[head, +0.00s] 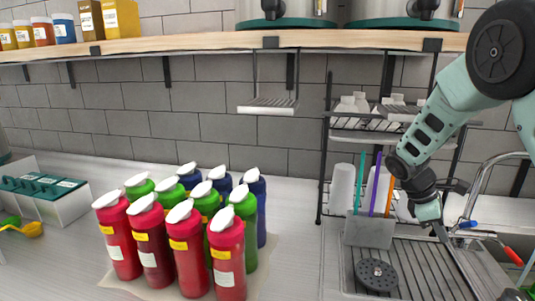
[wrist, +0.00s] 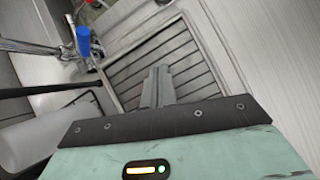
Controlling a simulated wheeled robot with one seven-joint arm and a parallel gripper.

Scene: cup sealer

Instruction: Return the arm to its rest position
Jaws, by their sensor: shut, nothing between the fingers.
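My gripper (head: 441,232) is at the right in the head view, at the end of my pale green arm, above the ribbed drainboard of the sink (head: 425,268). In the wrist view my gripper (wrist: 158,75) points at the ribbed drainboard (wrist: 185,52). Its fingers are together with nothing between them. No cup sealer can be made out in either view.
Red, green and blue bottles (head: 188,250) stand on a mat at the left. A rack (head: 345,134) stands behind the sink. The faucet (head: 478,190) is close to the right of my gripper. A shelf (head: 220,43) runs above. Counter between bottles and sink is clear.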

